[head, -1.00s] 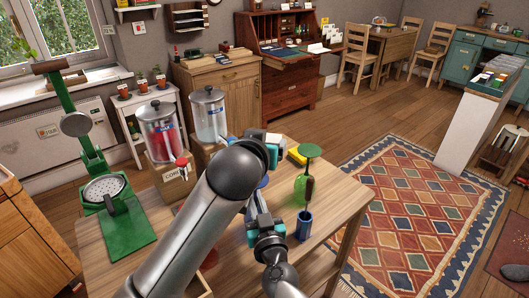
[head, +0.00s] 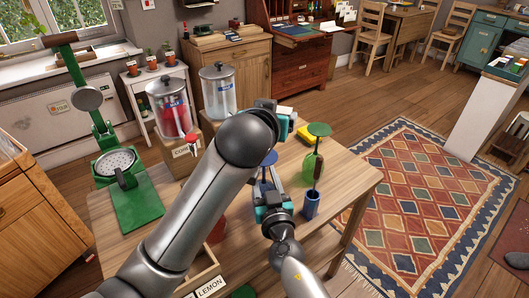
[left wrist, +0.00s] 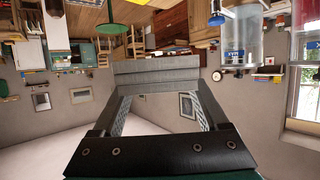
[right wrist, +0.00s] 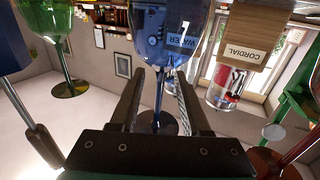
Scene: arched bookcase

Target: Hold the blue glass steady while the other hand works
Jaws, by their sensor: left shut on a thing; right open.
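The blue glass (head: 269,159) stands upside down on the wooden table, its round foot on top. In the right wrist view the blue glass (right wrist: 157,40) appears inverted, its stem between the fingers. My right gripper (head: 270,187) is open around it; I cannot see contact with the stem. My left gripper (head: 284,117) is beyond the blue glass, partly hidden by my left arm. In the left wrist view it is shut on a flat grey block (left wrist: 157,76).
An upturned green glass (head: 319,129) and a blue cup (head: 311,204) with a dark-handled tool stand close on the right. A yellow block (head: 306,134) lies behind. Jars (head: 168,108) and a green press (head: 137,203) are left. The table's right end (head: 350,185) is clear.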

